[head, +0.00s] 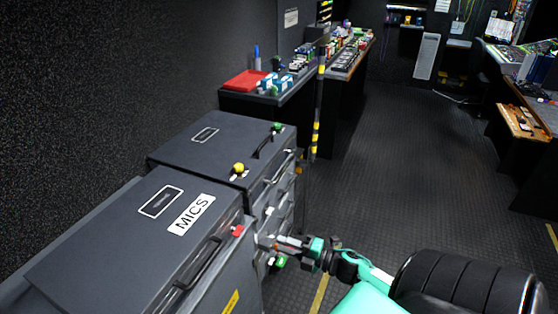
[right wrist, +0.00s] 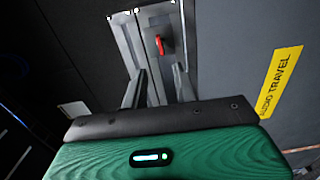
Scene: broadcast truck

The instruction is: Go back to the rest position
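My right gripper (head: 274,242) is beside the front of the grey case labelled MICS (head: 120,240), low in the head view. In the right wrist view its two dark fingers (right wrist: 158,85) stand apart with a clear gap and nothing between them. Beyond the fingertips is a grey metal strip with a red latch (right wrist: 165,45) on the dark case face. I cannot tell whether the fingertips touch the case. My left gripper is not in view.
A second grey case (head: 225,145) with a yellow knob (head: 239,168) stands behind. A black-and-yellow striped pole (head: 317,110) rises past it. A red box (head: 245,81) lies on a dark counter. The central floor (head: 400,170) is clear.

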